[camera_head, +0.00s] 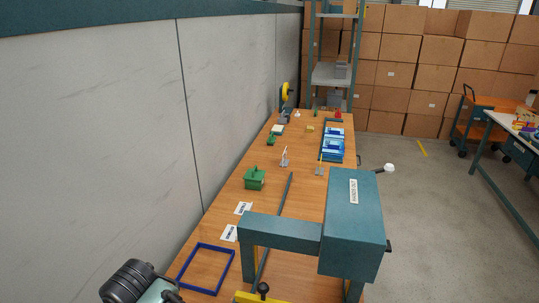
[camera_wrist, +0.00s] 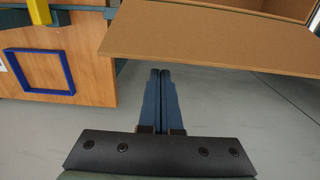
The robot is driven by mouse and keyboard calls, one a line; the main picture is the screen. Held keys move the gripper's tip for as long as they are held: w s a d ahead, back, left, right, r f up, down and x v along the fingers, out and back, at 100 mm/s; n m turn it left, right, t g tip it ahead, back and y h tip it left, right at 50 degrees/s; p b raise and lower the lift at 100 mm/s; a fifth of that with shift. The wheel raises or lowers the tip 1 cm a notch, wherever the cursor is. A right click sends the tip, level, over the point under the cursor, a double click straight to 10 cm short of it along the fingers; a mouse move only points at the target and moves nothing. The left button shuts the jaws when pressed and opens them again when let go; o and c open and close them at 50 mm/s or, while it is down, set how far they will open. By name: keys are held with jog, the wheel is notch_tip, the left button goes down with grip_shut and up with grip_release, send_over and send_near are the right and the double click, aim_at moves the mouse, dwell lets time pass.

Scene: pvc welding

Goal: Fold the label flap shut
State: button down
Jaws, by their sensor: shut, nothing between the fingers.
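A flat brown cardboard panel (camera_wrist: 210,38), which looks like the open flap of a box, spans the upper right of the wrist view. A brown box interior (camera_wrist: 262,6) shows partly behind it. No label can be made out on the panel in this view. My gripper (camera_wrist: 160,72) is shut and empty, its two dark blue fingers pressed together. In the picture the fingertips lie just below the near edge of the panel; I cannot tell whether they touch it. I cannot make out the flap or my gripper in the head view.
A wooden workbench (camera_head: 225,213) runs along a grey wall, with a blue square frame (camera_head: 180,269), a green block (camera_head: 254,178) and a teal machine (camera_head: 355,225) on it. The blue frame also shows in the wrist view (camera_wrist: 66,72).

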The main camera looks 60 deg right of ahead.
dwell(0.4)
jog(key=shift+s+d+p, duration=0.4)
jog(key=shift+s+d, duration=0.05)
jog(key=shift+s, duration=0.8)
jog(key=shift+s+d+p, duration=0.45)
jog(key=shift+s, duration=0.85)
jog(key=shift+s+d+p, duration=0.4)
jog(key=shift+s+d, duration=0.05)
jog(key=shift+s, duration=0.8)
jog(key=s+d+b, duration=0.2)
jog(key=s+d, duration=0.1)
jog(key=s, duration=0.5)
jog(key=shift+f, duration=0.2)
jog(key=shift+f+b, duration=2.9)
notch_tip(320, 180, up, 10)
jog(key=p, duration=1)
jog(key=shift+a, duration=0.1)
